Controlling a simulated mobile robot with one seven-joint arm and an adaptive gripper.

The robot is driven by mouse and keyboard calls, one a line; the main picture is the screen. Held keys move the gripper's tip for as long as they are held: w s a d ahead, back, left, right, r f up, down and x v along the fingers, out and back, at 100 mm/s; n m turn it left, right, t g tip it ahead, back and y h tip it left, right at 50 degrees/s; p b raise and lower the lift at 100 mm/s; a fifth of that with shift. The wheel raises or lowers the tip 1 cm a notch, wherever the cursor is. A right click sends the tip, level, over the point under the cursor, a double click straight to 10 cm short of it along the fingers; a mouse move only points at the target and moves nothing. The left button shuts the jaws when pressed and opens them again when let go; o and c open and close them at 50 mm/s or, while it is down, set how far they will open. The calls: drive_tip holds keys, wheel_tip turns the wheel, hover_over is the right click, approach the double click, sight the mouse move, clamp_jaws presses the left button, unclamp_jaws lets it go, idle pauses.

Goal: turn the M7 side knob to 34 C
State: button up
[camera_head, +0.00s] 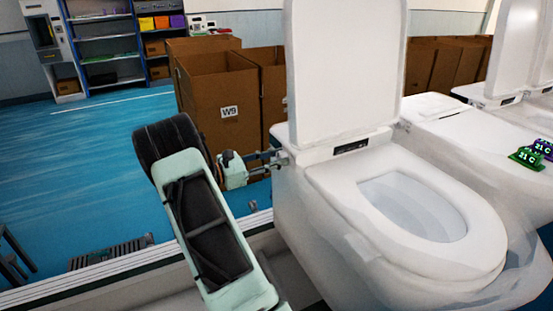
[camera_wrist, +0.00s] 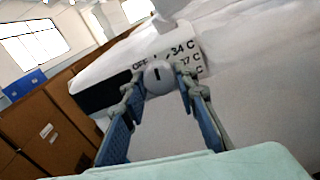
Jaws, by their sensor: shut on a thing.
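The side knob (camera_wrist: 158,76) is a round pale grey knob with a short dark mark on its face, in the middle of the wrist view. The mark stands about upright in the picture. A label (camera_wrist: 188,58) behind it reads OFF at the left and 34 C at the upper right, with more temperatures below, partly hidden. My gripper (camera_wrist: 157,92) has one finger on each side of the knob and is shut on it. In the head view my gripper (camera_head: 274,158) reaches the left side of the nearest white toilet (camera_head: 330,225); the knob is hidden there.
The toilet's lid (camera_head: 345,65) stands raised. Cardboard boxes (camera_head: 215,95) stand behind my gripper, one marked W9. More toilets (camera_head: 470,125) stand to the right, with green and purple 21 C tags (camera_head: 527,158). Blue floor (camera_head: 80,150) at left is mostly open.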

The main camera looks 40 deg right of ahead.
drive_tip(key=shift+c, duration=1)
drive_tip(key=shift+m+b, duration=0.3)
drive_tip(key=shift+b, duration=0.15)
drive_tip(key=m+b, duration=0.2)
drive_tip(key=b, duration=0.1)
drive_tip(key=shift+f+m, duration=0.15)
drive_tip(key=shift+m, duration=0.15)
drive_tip(key=m+b, duration=0.3)
drive_tip(key=shift+m+b, duration=0.4)
drive_tip(key=shift+m, duration=0.3)
drive_tip(key=shift+r, duration=0.25)
